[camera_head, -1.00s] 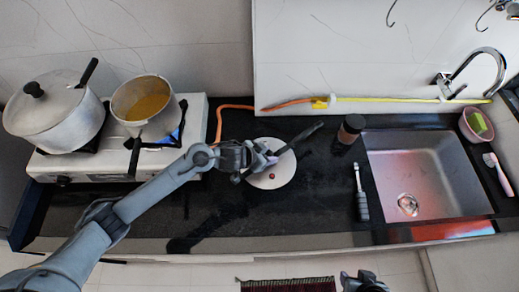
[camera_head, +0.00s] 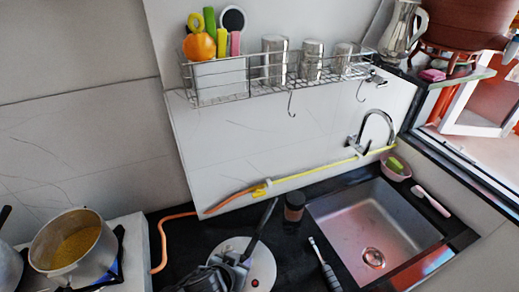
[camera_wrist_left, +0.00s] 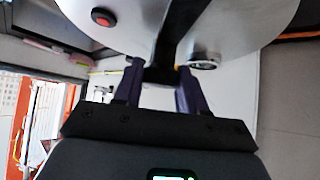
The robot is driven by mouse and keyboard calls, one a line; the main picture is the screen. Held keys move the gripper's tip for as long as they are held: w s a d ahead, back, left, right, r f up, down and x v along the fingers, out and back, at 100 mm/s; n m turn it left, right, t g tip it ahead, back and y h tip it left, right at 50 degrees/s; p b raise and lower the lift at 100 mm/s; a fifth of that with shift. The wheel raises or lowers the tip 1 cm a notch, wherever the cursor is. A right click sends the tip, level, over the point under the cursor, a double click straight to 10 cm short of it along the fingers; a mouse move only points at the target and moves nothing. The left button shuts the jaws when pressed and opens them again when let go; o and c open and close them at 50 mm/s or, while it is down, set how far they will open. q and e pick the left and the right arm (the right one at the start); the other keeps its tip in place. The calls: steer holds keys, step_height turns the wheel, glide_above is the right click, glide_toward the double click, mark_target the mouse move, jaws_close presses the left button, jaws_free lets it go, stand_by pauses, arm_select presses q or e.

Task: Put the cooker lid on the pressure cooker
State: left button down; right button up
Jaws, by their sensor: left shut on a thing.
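The cooker lid (camera_head: 262,268) is a pale round disc with a red dot and a long black handle (camera_head: 262,228). It shows at the bottom middle of the head view, over the dark counter. My left gripper (camera_head: 236,257) is shut on the handle. In the left wrist view, the fingers of my left gripper (camera_wrist_left: 162,82) close on the black handle below the lid's pale disc (camera_wrist_left: 235,25). The pressure cooker (camera_head: 72,245), a metal pot with yellow-orange content, stands uncovered on the stove at lower left. My right gripper is out of view.
The white stove (camera_head: 132,228) has a lit blue flame beside the cooker. Another pot (camera_head: 9,268) is cut off at the left edge. A brown jar (camera_head: 294,207), a lighter-like tool (camera_head: 325,262) and the sink (camera_head: 375,228) are right of the lid. An orange hose (camera_head: 162,240) lies between stove and lid.

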arm_select(q)
steer(key=a+r+n, duration=0.1)
steer(key=a, duration=0.2)
steer(key=a+r+n+y, duration=0.1)
steer(key=a+r, duration=0.1)
steer(key=a+r+n+y, duration=0.1)
steer(key=a, duration=0.2)
steer(key=shift+s+a+r+t, duration=0.3)
steer(key=shift+s+r+t, duration=0.1)
steer(key=s+a+r+n+y, duration=0.2)
steer(key=a, duration=0.5)
step_height(320, 180, up, 17)
steer(key=w+p, duration=0.1)
steer(key=p, duration=2.1)
steer(key=shift+w+d+r, duration=0.15)
steer(key=shift+w+d, duration=0.05)
steer(key=shift+w, duration=0.15)
steer(key=shift+w+m+h, duration=0.1)
steer(key=shift+m+h, duration=0.2)
steer(key=shift+h, duration=0.1)
